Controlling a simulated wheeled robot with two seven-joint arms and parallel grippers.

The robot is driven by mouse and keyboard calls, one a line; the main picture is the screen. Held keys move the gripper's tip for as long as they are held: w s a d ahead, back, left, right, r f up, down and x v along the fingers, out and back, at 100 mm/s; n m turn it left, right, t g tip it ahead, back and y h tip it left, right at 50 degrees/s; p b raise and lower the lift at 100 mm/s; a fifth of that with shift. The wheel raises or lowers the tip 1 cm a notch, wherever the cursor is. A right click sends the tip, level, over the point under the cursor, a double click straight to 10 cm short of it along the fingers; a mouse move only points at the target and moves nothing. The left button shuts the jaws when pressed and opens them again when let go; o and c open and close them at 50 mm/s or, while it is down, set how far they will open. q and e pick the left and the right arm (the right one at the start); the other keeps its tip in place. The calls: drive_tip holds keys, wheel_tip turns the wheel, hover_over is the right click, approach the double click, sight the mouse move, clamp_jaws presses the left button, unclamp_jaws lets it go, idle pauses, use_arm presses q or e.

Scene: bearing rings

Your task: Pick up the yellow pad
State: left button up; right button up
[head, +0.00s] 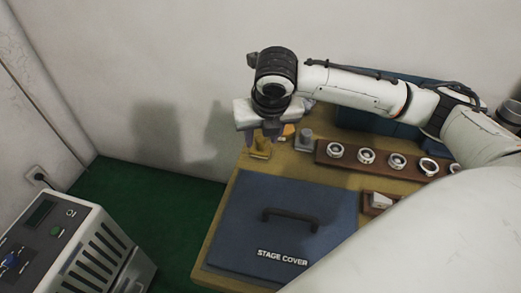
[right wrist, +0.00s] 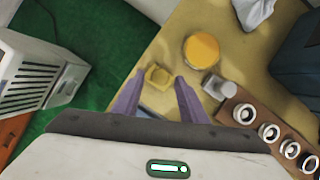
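A small yellow square block (right wrist: 158,77) with a raised, rounded middle sits near the table edge. It also shows in the head view (head: 260,149), just below the gripper. A round orange-yellow disc (right wrist: 201,50) lies farther back; the head view shows only part of it (head: 288,131). I cannot tell for sure which of the two is the yellow pad. My right gripper (head: 262,131) points down over the table's far left corner. In the right wrist view its two purple-grey fingers (right wrist: 159,85) are apart and empty, with the square block showing between their tips. My left gripper is not in view.
A grey post-like part (head: 304,138) stands right of the yellow block. A brown rack (head: 322,154) with several bearing rings lies farther right. A blue stage cover (head: 250,240) with a dark handle fills the near table. Blue bins (head: 372,122) stand behind.

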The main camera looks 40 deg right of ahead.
sight(261, 140)
drive_tip(key=shift+x, duration=0.9)
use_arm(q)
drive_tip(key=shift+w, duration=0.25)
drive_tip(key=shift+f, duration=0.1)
use_arm(e)
drive_tip(key=shift+c, duration=0.5)
drive_tip(key=shift+r, duration=0.1)
clamp_jaws()
wheel_tip(261, 140, up, 9)
drive_tip(key=shift+w+r+p, duration=0.1)
drive_tip(key=shift+p, duration=1.05)
drive_tip(key=shift+r, duration=0.3)
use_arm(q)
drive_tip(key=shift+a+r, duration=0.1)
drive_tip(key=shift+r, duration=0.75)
use_arm(e)
drive_tip(key=shift+r, duration=0.15)
